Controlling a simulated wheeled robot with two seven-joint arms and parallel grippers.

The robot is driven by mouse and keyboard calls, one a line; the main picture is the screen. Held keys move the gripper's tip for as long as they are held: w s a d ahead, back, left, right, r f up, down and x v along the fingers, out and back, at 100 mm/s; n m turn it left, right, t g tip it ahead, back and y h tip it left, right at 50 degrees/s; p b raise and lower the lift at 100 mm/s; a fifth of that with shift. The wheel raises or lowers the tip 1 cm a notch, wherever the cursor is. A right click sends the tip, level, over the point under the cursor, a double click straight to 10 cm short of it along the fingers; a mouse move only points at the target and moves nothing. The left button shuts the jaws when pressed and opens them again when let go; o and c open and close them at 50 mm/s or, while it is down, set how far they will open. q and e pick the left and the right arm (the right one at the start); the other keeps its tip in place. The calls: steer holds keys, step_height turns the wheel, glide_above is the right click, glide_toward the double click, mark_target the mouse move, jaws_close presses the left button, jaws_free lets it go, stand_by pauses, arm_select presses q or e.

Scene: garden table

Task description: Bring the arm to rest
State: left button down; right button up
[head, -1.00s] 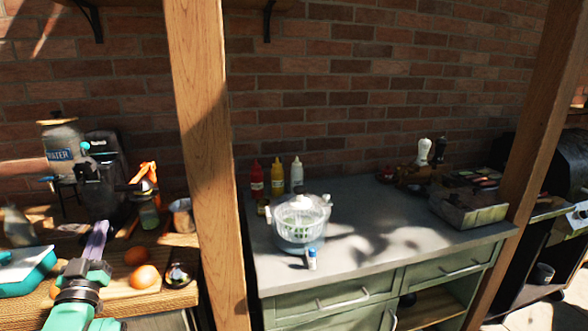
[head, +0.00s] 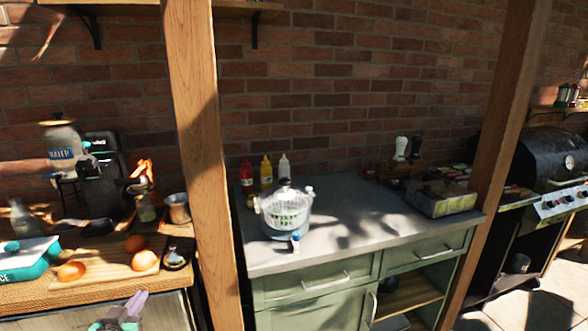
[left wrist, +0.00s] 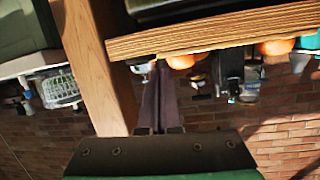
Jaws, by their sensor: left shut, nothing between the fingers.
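My left gripper (head: 136,300) is at the bottom left of the head view, low in front of the wooden side table (head: 60,298). Its purple-grey fingers point up and lie together with nothing between them. In the left wrist view, where the scene appears upside down, the closed fingers (left wrist: 157,92) reach toward the table's edge (left wrist: 200,38). I cannot tell from the frames whether they touch it. My right gripper is not in view.
A wooden post (head: 200,150) stands right of my gripper. Beyond it, a grey-topped cabinet (head: 350,230) carries a salad spinner (head: 287,210). A grill (head: 548,165) stands at far right.

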arm_select(q)
steer(key=s+d+f+m+g+h, duration=0.2)
steer(key=s+d+f+g, duration=0.45)
steer(key=s, duration=0.45)
steer(key=s+d+f+m+g+h, duration=0.1)
steer(key=s+d+f+g, duration=0.4)
steer(key=s+d+f, duration=0.45)
steer(key=s+a+f+g, duration=0.1)
steer(key=s+a+f, duration=0.1)
steer(key=f, duration=0.9)
steer(key=s+a+f, duration=0.1)
steer(key=s+f, duration=0.1)
steer(key=f, duration=0.9)
steer(key=s+a+f+g, duration=0.1)
steer(key=s+a+f, duration=0.2)
steer(key=s+f, duration=1.1)
steer(key=s, duration=0.2)
steer(key=shift+s, duration=0.3)
steer(key=shift+g, duration=0.25)
